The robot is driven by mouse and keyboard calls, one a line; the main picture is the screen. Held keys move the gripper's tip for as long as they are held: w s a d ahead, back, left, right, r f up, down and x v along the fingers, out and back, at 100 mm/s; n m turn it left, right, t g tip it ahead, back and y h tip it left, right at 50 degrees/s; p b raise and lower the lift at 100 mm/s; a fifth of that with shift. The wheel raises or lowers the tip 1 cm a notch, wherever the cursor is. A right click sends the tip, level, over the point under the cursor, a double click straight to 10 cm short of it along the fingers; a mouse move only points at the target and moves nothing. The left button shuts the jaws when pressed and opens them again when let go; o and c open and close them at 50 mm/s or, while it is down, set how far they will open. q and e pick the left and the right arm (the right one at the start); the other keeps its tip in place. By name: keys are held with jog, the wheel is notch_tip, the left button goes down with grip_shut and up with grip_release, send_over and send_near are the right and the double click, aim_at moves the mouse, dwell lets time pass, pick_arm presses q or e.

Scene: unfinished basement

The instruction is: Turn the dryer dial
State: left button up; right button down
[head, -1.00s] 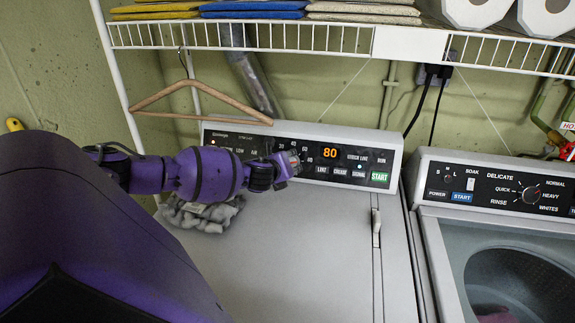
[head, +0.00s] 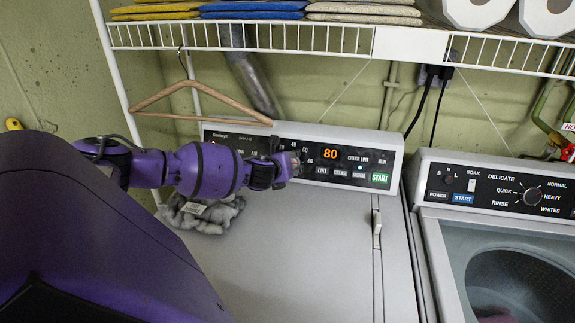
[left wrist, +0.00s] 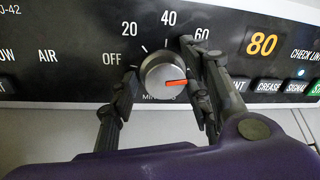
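The dryer dial (left wrist: 158,70) is a round silver knob on the dryer's black panel, with an orange pointer aimed right and slightly up. Marks OFF, 20, 40 and 60 surround it. In the left wrist view my left gripper (left wrist: 154,98) is open, with one finger at the dial's lower left and the other close along its right side; I cannot tell whether they touch it. In the head view my left gripper (head: 290,165) is at the panel and hides the dial. The dryer (head: 290,250) shows an orange 80 on its display (head: 330,154). My right gripper is out of view.
A washer (head: 497,190) with its own knob stands to the right. A wire shelf (head: 300,38) with folded cloths runs above, and a wooden hanger (head: 198,88) hangs from it. A grey cloth (head: 203,215) lies on the dryer below my arm. The dryer top is otherwise clear.

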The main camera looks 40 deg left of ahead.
pick_arm(q)
jog(key=shift+f, duration=0.1)
jog(key=shift+s+d, duration=0.1)
jog(key=shift+s, duration=0.15)
jog(key=v, duration=1.1)
jog(key=shift+s+r, duration=0.2)
jog(key=shift+r, duration=0.1)
jog(key=shift+d+f, duration=0.1)
